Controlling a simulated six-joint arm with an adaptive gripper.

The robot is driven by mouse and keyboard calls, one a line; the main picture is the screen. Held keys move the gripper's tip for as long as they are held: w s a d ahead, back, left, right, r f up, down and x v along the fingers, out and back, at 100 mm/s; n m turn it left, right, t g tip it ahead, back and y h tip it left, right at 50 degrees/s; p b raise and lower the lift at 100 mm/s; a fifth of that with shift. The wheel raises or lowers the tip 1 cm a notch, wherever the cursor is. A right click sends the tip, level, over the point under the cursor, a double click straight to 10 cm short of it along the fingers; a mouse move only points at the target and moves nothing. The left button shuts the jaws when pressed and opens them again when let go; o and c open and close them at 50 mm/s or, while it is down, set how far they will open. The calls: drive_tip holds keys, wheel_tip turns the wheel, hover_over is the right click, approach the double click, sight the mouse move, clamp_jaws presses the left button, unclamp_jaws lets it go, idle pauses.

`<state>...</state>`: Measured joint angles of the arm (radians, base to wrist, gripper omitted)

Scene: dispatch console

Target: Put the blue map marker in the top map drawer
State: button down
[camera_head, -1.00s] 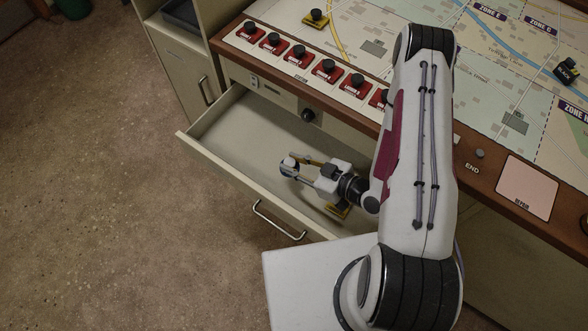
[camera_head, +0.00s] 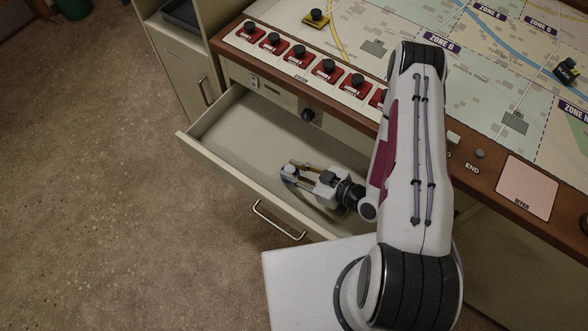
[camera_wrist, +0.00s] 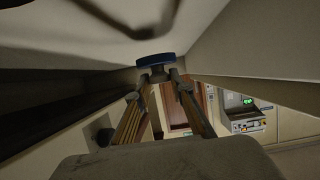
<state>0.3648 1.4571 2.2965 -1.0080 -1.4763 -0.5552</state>
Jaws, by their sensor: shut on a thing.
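The top map drawer (camera_head: 222,175) is pulled out below the front edge of the map console in the head view. My gripper (camera_head: 289,172) is inside the drawer's opening, low down near its front panel. In the wrist view its fingers (camera_wrist: 158,78) are shut on the blue map marker (camera_wrist: 166,60), whose blue edge shows at the fingertips with pale drawer surfaces around it. In the head view the marker is mostly hidden by the fingertips. I cannot tell whether it touches the drawer floor.
Red markers (camera_head: 300,53) stand in a row along the console edge. A yellow marker (camera_head: 316,18) and a black marker (camera_head: 566,70) stand on the map. A white surface (camera_head: 310,285) lies below the drawer. The drawer's left part is clear.

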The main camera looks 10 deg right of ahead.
drive_tip(key=shift+f, duration=0.6)
drive_tip(key=c, duration=1.8)
unclamp_jaws()
drive_tip(key=shift+o, duration=0.2)
drive_tip(key=shift+r, duration=0.15)
drive_tip(key=shift+r, duration=0.45)
drive_tip(key=v, duration=1.2)
